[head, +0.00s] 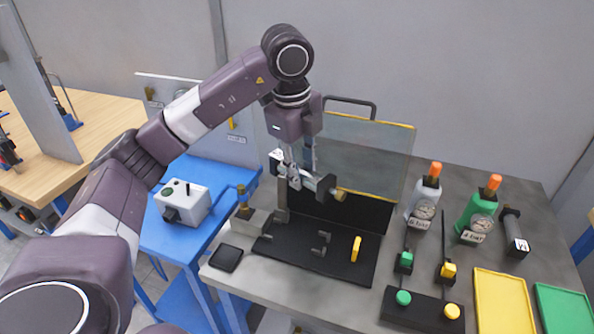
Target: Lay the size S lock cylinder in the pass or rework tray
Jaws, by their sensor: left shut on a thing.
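My left gripper (292,176) is shut on a dark cylinder with a brass end (326,186), held above the black fixture plate. I take it for the size S lock cylinder, but I cannot read a size letter on it. The fingers hide part of it. A yellow tray (502,302) and a green tray (563,310) lie at the right front of the grey table. Both look empty, and I see no writing that tells pass from rework. My right gripper is not in view.
The fixture plate (290,250) has a clear shield (375,150) behind it and a yellow lever (356,248). Two gauges, grey (422,200) and green (477,214), stand right of it. A dark cylinder marked M (514,232) lies beside them. A button box (422,312) sits in front.

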